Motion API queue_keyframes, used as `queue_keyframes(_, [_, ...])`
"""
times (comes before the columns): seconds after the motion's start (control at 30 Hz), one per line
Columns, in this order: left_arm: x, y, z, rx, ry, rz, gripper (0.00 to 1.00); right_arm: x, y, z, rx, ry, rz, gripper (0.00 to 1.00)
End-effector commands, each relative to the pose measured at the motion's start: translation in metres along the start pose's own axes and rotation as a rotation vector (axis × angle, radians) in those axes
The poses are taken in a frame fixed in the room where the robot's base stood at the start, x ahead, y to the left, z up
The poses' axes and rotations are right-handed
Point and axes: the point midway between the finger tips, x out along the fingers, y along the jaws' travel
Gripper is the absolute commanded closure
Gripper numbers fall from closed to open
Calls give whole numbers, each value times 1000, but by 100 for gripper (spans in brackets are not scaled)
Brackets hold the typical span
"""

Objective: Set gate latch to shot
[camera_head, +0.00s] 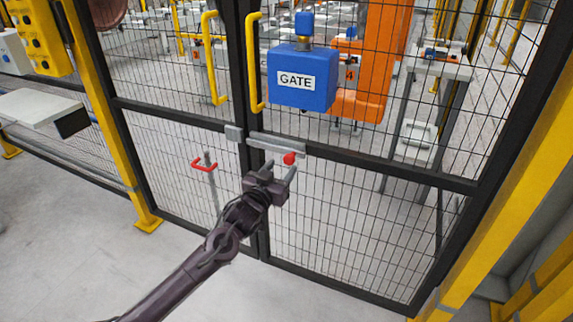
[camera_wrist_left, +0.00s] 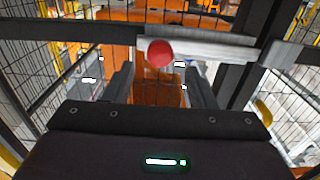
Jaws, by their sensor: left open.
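The gate latch is a grey horizontal bar (camera_head: 268,144) on the right gate leaf, with a red round knob (camera_head: 290,158) near its right end. A grey keeper block (camera_head: 234,132) sits on the left leaf, and a narrow gap shows between it and the bar. My left gripper (camera_head: 281,166) is open just below and in front of the knob. In the left wrist view the knob (camera_wrist_left: 159,53) appears beyond the open fingers (camera_wrist_left: 160,82), roughly between them; contact cannot be told. The bar (camera_wrist_left: 210,48) and keeper (camera_wrist_left: 284,54) show to its right. My right gripper is out of view.
A blue box marked GATE (camera_head: 303,80) is mounted above the latch. Yellow handles (camera_head: 212,58) (camera_head: 256,62) stand on both leaves. A red-handled part (camera_head: 205,165) shows at the left leaf. A yellow post (camera_head: 105,110) is further left. The floor in front is clear.

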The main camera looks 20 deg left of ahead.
Motion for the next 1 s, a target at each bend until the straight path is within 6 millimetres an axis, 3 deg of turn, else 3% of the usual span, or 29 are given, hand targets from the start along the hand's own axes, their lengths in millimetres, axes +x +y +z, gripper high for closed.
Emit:
queue_keyframes(0.1, [20, 0, 0, 0, 1, 0, 49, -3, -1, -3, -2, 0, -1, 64])
queue_keyframes(0.3, [40, 0, 1, -1, -2, 0, 49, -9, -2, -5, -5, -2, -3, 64])
queue_keyframes(0.67, [45, 0, 2, 0, -3, 0, 49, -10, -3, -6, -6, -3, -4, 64])
queue_keyframes(1.0, [45, 0, 2, 0, -3, 0, 94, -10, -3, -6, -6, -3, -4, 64])
